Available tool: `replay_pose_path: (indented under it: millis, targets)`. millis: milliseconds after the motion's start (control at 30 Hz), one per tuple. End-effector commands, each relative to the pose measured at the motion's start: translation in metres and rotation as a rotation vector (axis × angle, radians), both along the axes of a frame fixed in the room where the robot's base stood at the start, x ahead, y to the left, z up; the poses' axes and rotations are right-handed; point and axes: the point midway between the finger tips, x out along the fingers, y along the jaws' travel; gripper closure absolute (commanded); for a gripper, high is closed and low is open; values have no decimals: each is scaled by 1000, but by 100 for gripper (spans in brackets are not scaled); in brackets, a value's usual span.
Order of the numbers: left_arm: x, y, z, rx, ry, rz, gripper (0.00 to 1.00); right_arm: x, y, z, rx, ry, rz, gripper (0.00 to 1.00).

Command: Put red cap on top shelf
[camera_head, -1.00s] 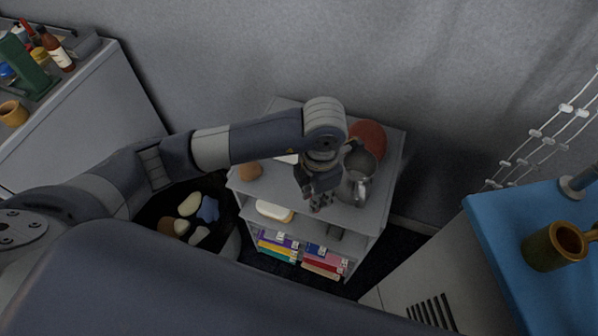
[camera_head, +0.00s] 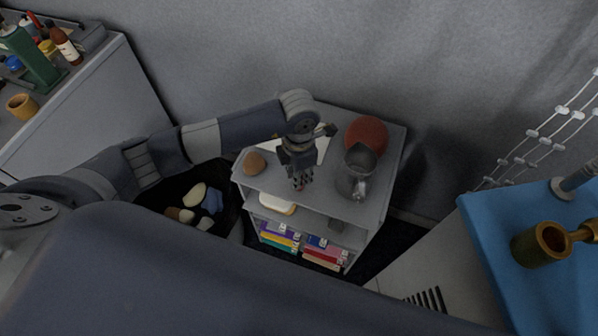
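A dark red rounded thing, which looks like the red cap (camera_head: 367,136), rests on the top surface of the grey shelf unit (camera_head: 386,190), at the back right behind a metal pitcher. My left gripper (camera_head: 298,183) points down over the front middle of that top surface, to the left of the pitcher and apart from the cap. Its fingers are small and dark, so I cannot tell whether they are open; a tiny red spot shows at the tips. My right gripper is not in view.
The grey metal pitcher (camera_head: 355,174) stands in front of the cap. A brown rounded object (camera_head: 254,163) sits at the shelf top's left edge. Books (camera_head: 300,247) fill a lower shelf. A dark basket (camera_head: 165,207) stands at left, a blue-topped table (camera_head: 500,225) at right.

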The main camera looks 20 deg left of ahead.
Motion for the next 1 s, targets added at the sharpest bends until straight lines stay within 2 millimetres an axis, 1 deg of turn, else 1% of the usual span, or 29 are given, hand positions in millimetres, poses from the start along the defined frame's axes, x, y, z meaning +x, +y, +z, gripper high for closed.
replay_pose_path:
  millis: [100,133,167,200,233,533,633,667,767,1000]
  targets:
    - [0,0,-3,0,0,0,92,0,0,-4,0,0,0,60]
    - [0,0,-3,0,0,0,78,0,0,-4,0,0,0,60]
    - [0,0,-2,0,0,0,71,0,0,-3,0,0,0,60]
    - [0,0,-2,0,0,0,62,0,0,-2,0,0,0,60]
    - [0,0,-2,0,0,0,60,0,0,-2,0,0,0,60]
    - [0,0,-1,0,0,0,60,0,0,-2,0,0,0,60]
    - [0,0,3,-1,-1,0,60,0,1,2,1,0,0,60]
    - [1,0,5,-2,-3,0,60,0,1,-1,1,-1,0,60]
    - [2,-1,20,-2,-6,-2,60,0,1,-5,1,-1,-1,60]
    - [1,0,73,-2,-6,-2,60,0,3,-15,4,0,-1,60]
